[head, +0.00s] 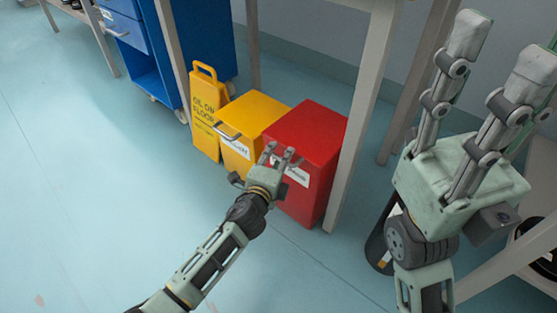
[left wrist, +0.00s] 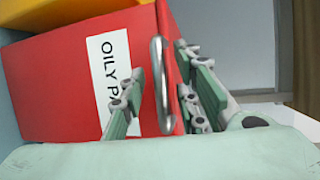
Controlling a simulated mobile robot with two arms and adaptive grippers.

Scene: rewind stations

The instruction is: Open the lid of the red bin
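The red bin (head: 310,137) stands on the floor, its lid down. In the left wrist view its red front (left wrist: 65,85) carries a white label reading "OILY PA…", partly covered by a finger. A metal bar handle (left wrist: 162,85) stands out from the bin. My left gripper (head: 280,153) is at the bin's front, below the lid edge. In the left wrist view its fingers (left wrist: 163,78) are apart, one on each side of the handle; I cannot tell whether they touch it. My right gripper (head: 500,58) is open and empty, raised at the right.
A yellow bin (head: 253,113) with a front handle stands left of the red one. A yellow floor sign (head: 206,110) and blue cabinet (head: 203,45) are farther left. A table leg (head: 360,120) rises close beside the red bin's right side. Floor at left is clear.

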